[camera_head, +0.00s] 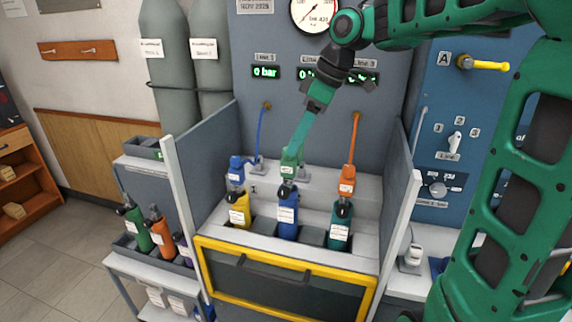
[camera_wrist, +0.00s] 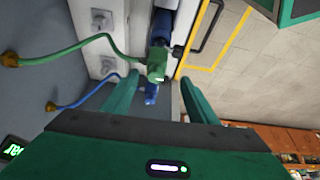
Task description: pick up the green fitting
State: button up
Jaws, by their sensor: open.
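The green fitting (camera_head: 291,159) sits above the blue bottle (camera_head: 288,212) in the middle slot of the bench in the head view. In the wrist view the green fitting (camera_wrist: 157,62) has a green hose (camera_wrist: 75,52) curving off to the left. My gripper (camera_wrist: 160,80) is open, with one finger on each side of the fitting near the fingertips. I cannot tell whether either finger touches it. In the head view my gripper (camera_head: 298,142) comes down on the fitting from above and behind, and hides the green hose.
A blue fitting (camera_head: 236,171) on a yellow bottle (camera_head: 240,211) stands left; an orange fitting (camera_head: 347,180) on a teal bottle (camera_head: 340,230) stands right. Grey side walls (camera_head: 203,170) and a yellow-framed front panel (camera_head: 285,278) enclose the bench. More bottles (camera_head: 138,230) stand on a cart at left.

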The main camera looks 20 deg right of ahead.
aim_at(288, 159)
jog(key=shift+d+x, duration=0.15)
jog(key=shift+x, duration=0.6)
jog(key=shift+d+x, duration=0.15)
jog(key=shift+x, duration=0.6)
jog(key=x, duration=0.5)
jog(key=shift+w+d, duration=0.1)
jog(key=shift+w, duration=0.1)
jog(key=shift+r, duration=0.1)
jog(key=c, duration=1.3)
